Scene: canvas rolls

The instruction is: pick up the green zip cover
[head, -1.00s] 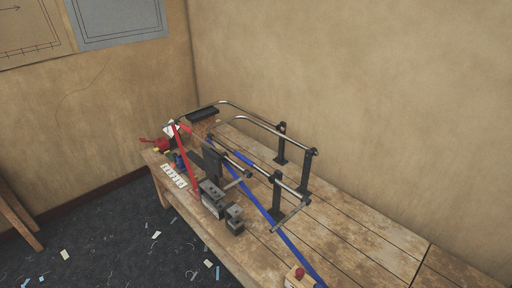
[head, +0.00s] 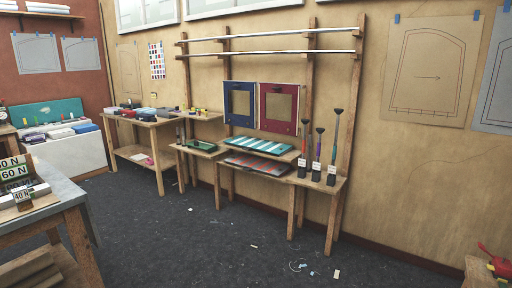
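I cannot pick out a green zip cover for certain. A flat green item (head: 201,146) lies on the left part of the low bench by the wall; it is too small to tell what it is. A teal-green panel (head: 50,113) stands behind folded fabrics on the white bin at the far left. A blue-framed panel (head: 240,104) and a red-framed panel (head: 279,107) with tan windows hang above the low bench. Neither of my grippers is in view.
A grey-topped table (head: 60,195) is at the near left. The dark floor between is clear except for scraps.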

